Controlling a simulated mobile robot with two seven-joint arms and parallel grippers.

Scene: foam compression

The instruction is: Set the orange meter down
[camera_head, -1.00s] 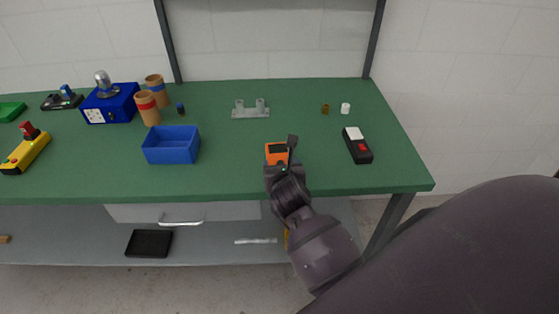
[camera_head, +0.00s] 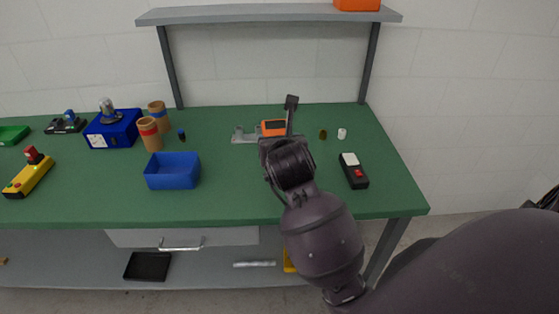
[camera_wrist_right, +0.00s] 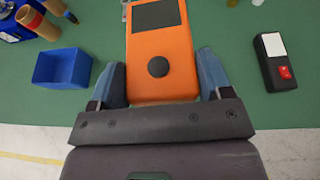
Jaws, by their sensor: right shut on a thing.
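The orange meter has a dark screen and a round black knob. In the right wrist view the orange meter (camera_wrist_right: 160,60) lies between the two blue-grey fingers of my right gripper (camera_wrist_right: 158,85), which is shut on it. In the head view the orange meter (camera_head: 273,128) shows just beyond my right gripper (camera_head: 284,132), in front of the grey holder with posts. My wrist hides its lower part. I cannot tell how high it is above the green tabletop (camera_head: 235,195). My left gripper is out of view.
The grey holder (camera_head: 243,135) is partly hidden behind the meter. A blue bin (camera_head: 172,172) stands left, and a black device with a red button (camera_head: 354,171) lies right. Small brown (camera_head: 323,134) and white (camera_head: 342,133) pieces stand nearby. The table between bin and black device has bare room.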

